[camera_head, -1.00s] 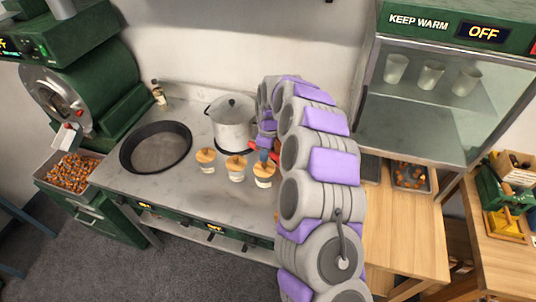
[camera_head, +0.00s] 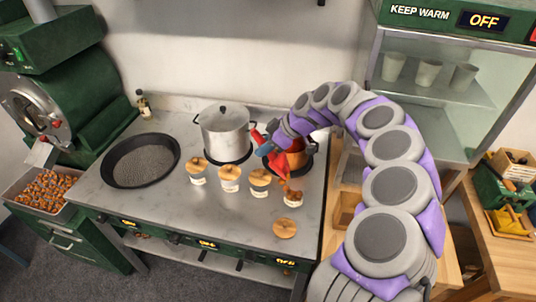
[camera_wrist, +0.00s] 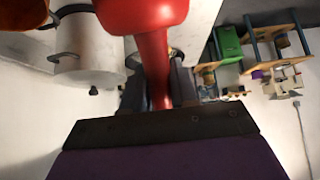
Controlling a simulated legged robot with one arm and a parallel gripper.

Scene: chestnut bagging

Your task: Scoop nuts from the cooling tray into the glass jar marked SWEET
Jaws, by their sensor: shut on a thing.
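My gripper (camera_head: 268,148) is shut on a red scoop (camera_head: 280,165), low over the counter's right side. The scoop slants down towards a small open jar (camera_head: 294,199), with orange-brown nuts at its lower end above the mouth. In the wrist view the red handle (camera_wrist: 160,70) runs between the dark fingers. A wooden lid (camera_head: 285,228) lies in front of the open jar. Three jars with wooden lids (camera_head: 230,178) stand in a row to its left. Their labels are too small to read. The cooling tray (camera_head: 12,190) holds many nuts, at the far left below the green roaster.
A black pan (camera_head: 140,160) is on the left. The glass warming cabinet (camera_head: 440,110) is to the right. The counter's front middle is clear.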

